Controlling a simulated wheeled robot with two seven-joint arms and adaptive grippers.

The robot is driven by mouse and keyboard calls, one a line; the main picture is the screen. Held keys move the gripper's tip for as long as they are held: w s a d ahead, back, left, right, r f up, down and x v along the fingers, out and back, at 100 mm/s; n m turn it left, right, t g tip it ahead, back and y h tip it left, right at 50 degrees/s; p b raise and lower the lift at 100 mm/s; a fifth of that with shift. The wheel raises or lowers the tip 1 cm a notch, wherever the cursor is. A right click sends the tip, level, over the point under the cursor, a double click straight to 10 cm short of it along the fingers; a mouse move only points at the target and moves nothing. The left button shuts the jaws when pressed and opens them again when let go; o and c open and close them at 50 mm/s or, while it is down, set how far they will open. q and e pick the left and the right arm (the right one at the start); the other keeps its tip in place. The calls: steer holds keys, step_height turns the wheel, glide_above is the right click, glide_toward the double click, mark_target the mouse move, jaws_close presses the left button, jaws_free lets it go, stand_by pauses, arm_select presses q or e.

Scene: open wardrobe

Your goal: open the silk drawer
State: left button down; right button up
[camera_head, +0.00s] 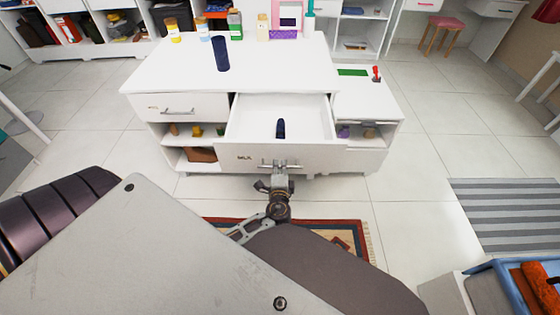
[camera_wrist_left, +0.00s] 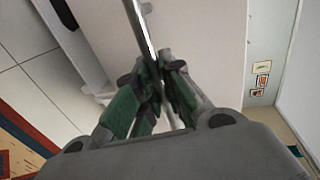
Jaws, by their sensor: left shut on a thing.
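The silk drawer (camera_head: 300,155) is in the middle of the white cabinet in the head view. It is pulled out, and its inside shows a small dark blue object (camera_head: 281,128) standing or lying in it. A label sits on the left of its front. My left gripper (camera_head: 280,168) is at the metal bar handle on the drawer front. In the left wrist view, the green-padded fingers (camera_wrist_left: 160,85) are closed around the handle bar (camera_wrist_left: 143,32). My right gripper is not in view.
A closed drawer (camera_head: 185,107) is left of the open one, with shelves of small items below. A dark blue cylinder (camera_head: 220,54) and several bottles stand on the cabinet top (camera_head: 280,70).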

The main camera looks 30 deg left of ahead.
arm_select(q)
steer(key=shift+s+d, duration=0.1)
steer(key=shift+s, duration=0.05)
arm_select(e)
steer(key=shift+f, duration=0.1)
arm_select(q)
steer(key=c, duration=1.5)
jaws_free()
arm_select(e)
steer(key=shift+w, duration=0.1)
